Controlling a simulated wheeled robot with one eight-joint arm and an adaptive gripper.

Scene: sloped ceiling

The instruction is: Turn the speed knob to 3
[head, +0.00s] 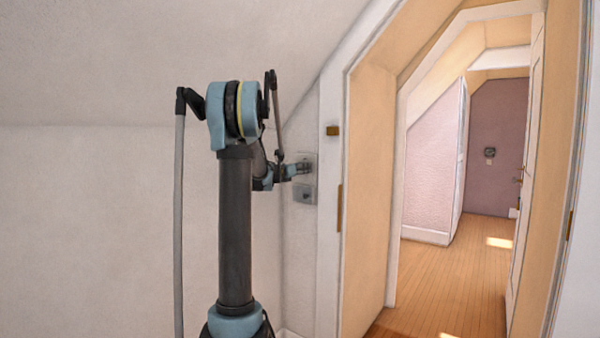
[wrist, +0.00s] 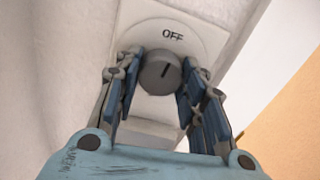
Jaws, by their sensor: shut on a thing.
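The speed knob (wrist: 158,74) is a round grey dial on a pale wall plate (wrist: 150,18), in the upper middle of the wrist view. The word OFF is printed above it, and a dark mark on its face points up, roughly toward OFF. No number 3 is visible. My gripper (wrist: 160,62) has its blue fingers on both sides of the knob, shut on it. In the head view my gripper (head: 300,169) reaches the upper wall plate beside the door frame; the knob is hidden there.
A second grey wall plate (head: 305,195) is just below the gripper. The white door frame (head: 331,150) is close on the right, with an open doorway to a wooden-floored hall (head: 445,275). The sloped ceiling (head: 120,60) hangs above left. A wall device (head: 490,152) is far off.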

